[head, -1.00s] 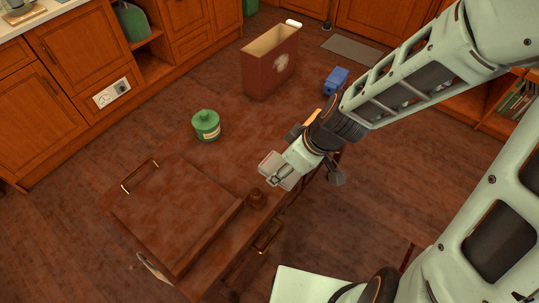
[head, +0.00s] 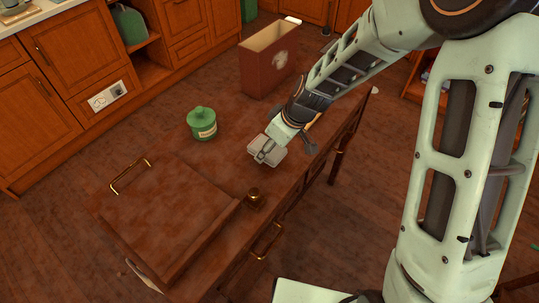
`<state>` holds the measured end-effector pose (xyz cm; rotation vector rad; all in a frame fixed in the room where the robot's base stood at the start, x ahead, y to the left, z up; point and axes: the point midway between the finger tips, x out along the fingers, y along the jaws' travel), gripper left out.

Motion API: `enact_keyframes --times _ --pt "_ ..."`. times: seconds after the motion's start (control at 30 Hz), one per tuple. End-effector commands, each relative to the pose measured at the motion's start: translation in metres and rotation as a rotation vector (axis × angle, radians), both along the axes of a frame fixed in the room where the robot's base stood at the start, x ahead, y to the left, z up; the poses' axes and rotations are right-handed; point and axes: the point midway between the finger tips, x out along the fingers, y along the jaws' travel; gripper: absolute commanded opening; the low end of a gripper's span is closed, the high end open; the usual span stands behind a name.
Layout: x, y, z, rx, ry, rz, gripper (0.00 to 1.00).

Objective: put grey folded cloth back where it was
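The grey folded cloth (head: 279,157) is a small flat pale-grey piece at the end of my arm, over the right part of the brown table (head: 228,160). My gripper (head: 264,155) points down and appears closed on it. The fingers cover part of the cloth. I cannot tell whether the cloth touches the tabletop.
A green lidded jar (head: 202,123) stands left of my gripper, and a small brass-brown knob-like object (head: 255,198) in front. A tall dark-red box (head: 268,62) stands behind. A large raised board with handles (head: 165,210) fills the table's left end.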

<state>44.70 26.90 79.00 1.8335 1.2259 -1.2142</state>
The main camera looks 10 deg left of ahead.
Motion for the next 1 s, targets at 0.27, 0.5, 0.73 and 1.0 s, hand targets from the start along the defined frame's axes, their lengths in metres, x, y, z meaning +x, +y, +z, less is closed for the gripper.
enact_keyframes --times 0.27,0.5,0.73,1.0 --pt "0.003 0.002 -0.037 0.0 0.002 -0.001 0.27" --pt "0.003 0.002 -0.035 0.0 0.0 0.0 0.27" --pt "0.003 0.001 -0.037 -0.001 0.001 -0.001 0.6" --pt "0.003 0.001 -0.037 -0.001 0.0 0.0 0.67"
